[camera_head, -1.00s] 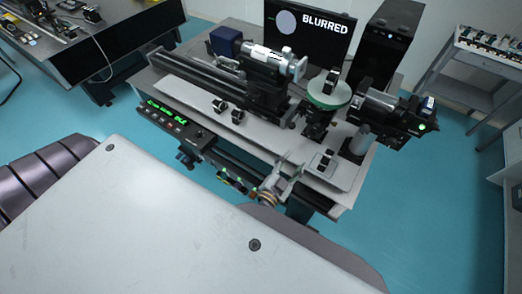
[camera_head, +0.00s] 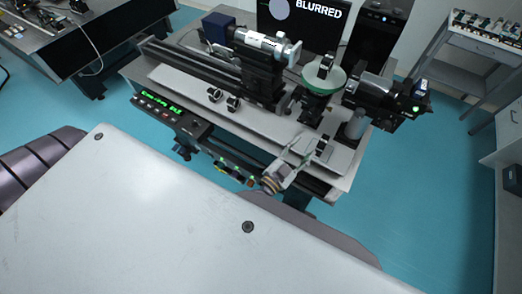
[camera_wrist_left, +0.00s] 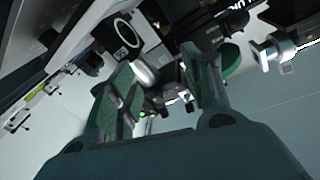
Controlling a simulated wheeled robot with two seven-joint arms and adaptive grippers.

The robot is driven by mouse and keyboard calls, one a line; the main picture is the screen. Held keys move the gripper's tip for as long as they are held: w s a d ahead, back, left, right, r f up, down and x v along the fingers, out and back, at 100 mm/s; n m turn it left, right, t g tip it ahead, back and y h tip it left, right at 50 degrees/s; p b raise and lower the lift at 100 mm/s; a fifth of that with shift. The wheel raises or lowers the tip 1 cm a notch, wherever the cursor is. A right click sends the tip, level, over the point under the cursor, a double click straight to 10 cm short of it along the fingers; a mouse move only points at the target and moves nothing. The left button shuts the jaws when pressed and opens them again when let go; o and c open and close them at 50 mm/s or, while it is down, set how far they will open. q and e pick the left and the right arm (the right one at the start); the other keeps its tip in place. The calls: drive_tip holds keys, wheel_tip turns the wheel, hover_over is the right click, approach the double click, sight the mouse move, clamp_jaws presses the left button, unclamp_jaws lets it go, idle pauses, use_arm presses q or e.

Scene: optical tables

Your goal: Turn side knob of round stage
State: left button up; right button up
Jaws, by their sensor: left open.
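The round stage (camera_head: 323,80) is a pale green disc on a dark mount at the right part of the optical table in the head view. In the wrist view its green disc (camera_wrist_left: 230,59) shows partly behind a finger. I cannot tell whether that part is the side knob. My right gripper is not in view.
A dark instrument with a silver barrel (camera_head: 377,89) stands right of the stage. A tube on a dark mount (camera_head: 262,43) stands to the left. A monitor (camera_head: 318,12) reading "BLURRED" is behind. A control box with green digits (camera_head: 170,110) is along the front edge.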

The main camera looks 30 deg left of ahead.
use_arm(q)
drive_tip(key=shift+s+d+r+m+g+h, duration=1.15)
drive_tip(key=shift+d+r+m+g+h, duration=1.05)
drive_tip(key=shift+d+g+h, duration=1.65)
drive_tip(key=s+a+f+n+g+y+b, duration=0.1)
drive_tip(key=a+f+n+g+y+b, duration=0.1)
drive_tip(key=a+f, duration=0.4)
drive_tip(key=s+a+f+n+g+y+b, duration=0.2)
drive_tip(key=a+f+y, duration=0.3)
drive_tip(key=f, duration=0.8)
drive_tip(key=s+a+f+n+g+y+b, duration=0.2)
drive_tip(key=a+f+n+y+b, duration=0.1)
drive_tip(key=a+f, duration=0.4)
wheel_tip(320, 180, down, 2)
drive_tip(key=shift+s+f, duration=0.15)
